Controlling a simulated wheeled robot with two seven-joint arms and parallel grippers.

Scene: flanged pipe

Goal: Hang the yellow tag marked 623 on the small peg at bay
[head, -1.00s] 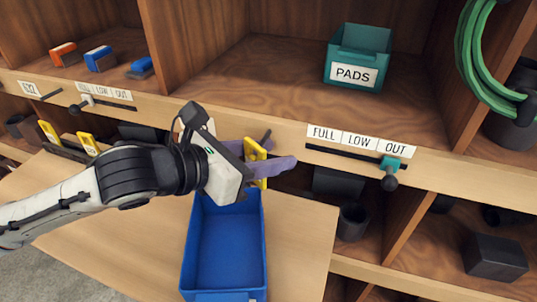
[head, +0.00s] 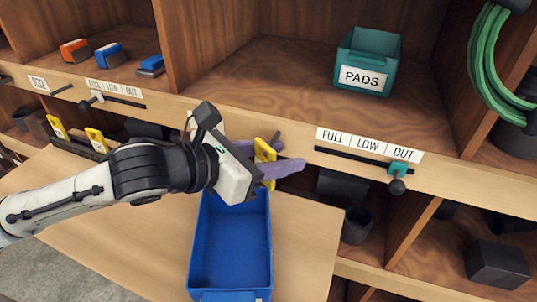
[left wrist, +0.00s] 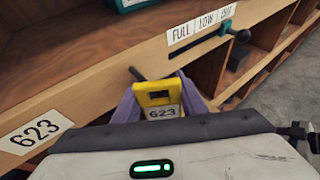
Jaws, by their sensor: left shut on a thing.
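The yellow tag (head: 262,147) marked 623 is held between the purple fingers of my left gripper (head: 268,167), which is shut on it. In the left wrist view the tag (left wrist: 156,88) stands upright between the fingers, its number facing the camera and a dark opening above it. The small dark peg (left wrist: 137,73) sticks out of the shelf's front edge, just above and left of the tag's top; it also shows in the head view (head: 277,137). The tag does not look threaded on it; I cannot tell whether they touch. My right gripper is not in view.
A blue bin (head: 230,245) stands on the board below the gripper. A FULL/LOW/OUT slider (head: 397,170) is to the right on the shelf edge. Two yellow tags (head: 97,140) stand in a dark rack at left. A teal PADS bin (head: 368,62) sits on the shelf.

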